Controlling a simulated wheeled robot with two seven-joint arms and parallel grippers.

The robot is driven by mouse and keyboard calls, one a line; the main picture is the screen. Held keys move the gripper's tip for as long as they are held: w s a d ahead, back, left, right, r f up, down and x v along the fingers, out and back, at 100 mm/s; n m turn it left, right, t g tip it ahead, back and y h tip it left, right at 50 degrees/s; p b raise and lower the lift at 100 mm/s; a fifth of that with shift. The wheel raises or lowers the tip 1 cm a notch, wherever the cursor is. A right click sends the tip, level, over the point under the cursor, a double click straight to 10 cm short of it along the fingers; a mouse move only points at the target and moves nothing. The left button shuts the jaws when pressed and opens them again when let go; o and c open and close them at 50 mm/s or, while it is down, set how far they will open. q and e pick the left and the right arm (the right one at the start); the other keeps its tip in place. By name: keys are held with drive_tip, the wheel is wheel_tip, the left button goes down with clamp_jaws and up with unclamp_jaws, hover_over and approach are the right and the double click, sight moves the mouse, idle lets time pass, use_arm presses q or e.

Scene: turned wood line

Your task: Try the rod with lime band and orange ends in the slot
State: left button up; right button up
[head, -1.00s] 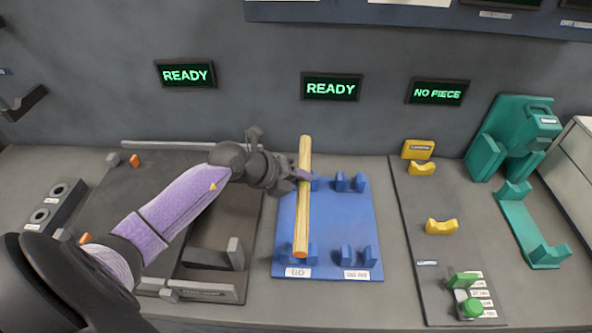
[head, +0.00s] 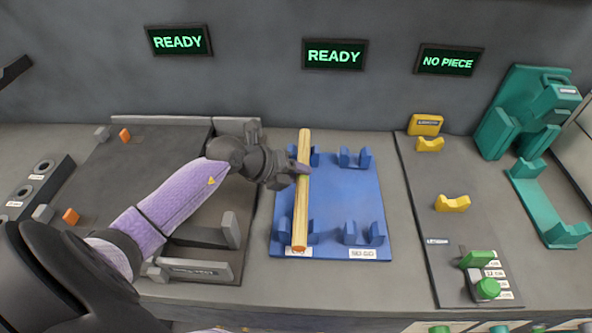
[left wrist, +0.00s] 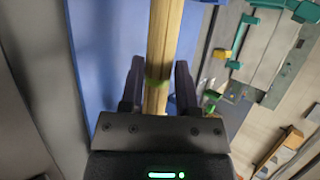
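The rod (head: 301,200) is pale wood with an orange near end. It runs lengthwise over the left pair of cradles on the blue board (head: 335,205). In the left wrist view the rod (left wrist: 164,35) shows its lime band (left wrist: 157,85) between the fingers. My left gripper (head: 300,170) is shut on the rod around that band, towards the far half. The rod lies over or beside the blue uprights; I cannot tell whether it rests in them. Its far end's colour is not clear. My right gripper is not in view.
A yellow cradle pair (head: 452,203) on a dark plate, with green knobs (head: 488,288), stands right of the board. A teal stand (head: 535,200) is farther right. A dark fixture (head: 200,270) lies left. Two wall signs read READY (head: 335,55); one reads NO PIECE (head: 450,61).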

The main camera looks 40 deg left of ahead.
use_arm(q)
drive_tip(key=o, duration=0.4)
drive_tip(key=shift+o, duration=0.2)
drive_tip(key=p+v, duration=0.3)
drive_tip(key=v, duration=0.7)
